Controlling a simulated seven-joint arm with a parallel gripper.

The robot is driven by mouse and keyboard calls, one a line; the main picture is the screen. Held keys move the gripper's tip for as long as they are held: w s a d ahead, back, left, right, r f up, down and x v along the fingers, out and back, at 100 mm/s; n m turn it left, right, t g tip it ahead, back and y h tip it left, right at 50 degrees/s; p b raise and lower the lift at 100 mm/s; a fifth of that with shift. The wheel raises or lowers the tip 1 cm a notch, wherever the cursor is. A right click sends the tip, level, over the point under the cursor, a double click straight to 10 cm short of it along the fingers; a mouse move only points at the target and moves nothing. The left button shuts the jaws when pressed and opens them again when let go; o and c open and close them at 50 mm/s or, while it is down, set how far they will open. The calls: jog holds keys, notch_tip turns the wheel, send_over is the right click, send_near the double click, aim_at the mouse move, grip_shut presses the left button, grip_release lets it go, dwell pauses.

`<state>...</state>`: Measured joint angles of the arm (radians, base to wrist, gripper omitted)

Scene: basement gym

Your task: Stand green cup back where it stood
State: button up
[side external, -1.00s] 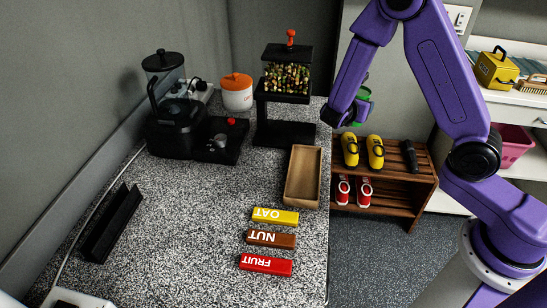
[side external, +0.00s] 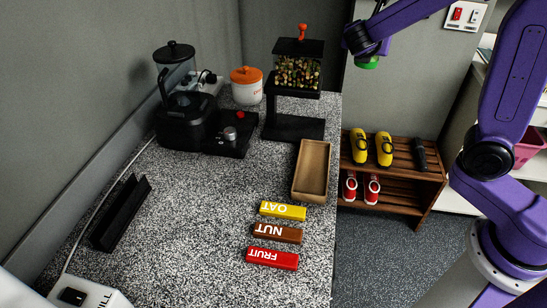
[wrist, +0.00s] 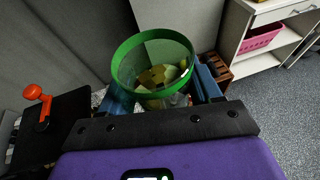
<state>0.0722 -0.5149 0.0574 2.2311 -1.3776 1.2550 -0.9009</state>
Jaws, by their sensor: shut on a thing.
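The green cup (wrist: 128,50) is in my gripper (wrist: 162,88) in the wrist view, between two blue fingers. Its bright green rim faces the camera, and yellow-brown patches show inside or through it; I cannot tell which. In the side view my gripper (side external: 364,50) is high at the top, right of the nut dispenser (side external: 298,72) and beyond the counter's right edge. Only a bit of the green cup (side external: 369,63) shows there, below the purple wrist. The cup is clear of any surface.
A black coffee machine (side external: 185,120) and an orange-lidded jar (side external: 246,92) stand at the back of the counter (side external: 190,215). A wooden tray (side external: 297,185) and three bars, yellow (side external: 283,211), brown (side external: 278,233) and red (side external: 272,259), lie near its right edge. A shoe rack (side external: 400,185) stands beyond.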

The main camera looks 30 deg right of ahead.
jog(key=s+a+n+t+y, duration=0.3)
jog(key=a+n+y, duration=0.3)
jog(key=a, duration=0.3)
jog(key=s+a+n+t+y, duration=0.4)
jog(key=a+n+y, duration=0.15)
jog(key=a, duration=0.35)
notch_tip(320, 180, down, 11)
jog(key=w+a+f, duration=0.1)
jog(key=w+f, duration=0.2)
jog(key=w, duration=0.1)
jog(key=w+a+f, duration=0.2)
jog(key=w+f, duration=0.1)
jog(key=w, duration=0.1)
jog(key=w+a+f, duration=0.1)
jog(key=w+f, duration=0.2)
jog(key=w, duration=0.2)
jog(key=shift+a+f, duration=0.25)
jog(key=shift+f, duration=0.15)
jog(key=shift+w+f, duration=0.2)
jog(key=shift+f, duration=1.5)
jog(key=shift+f, duration=0.1)
jog(key=o, duration=1.2)
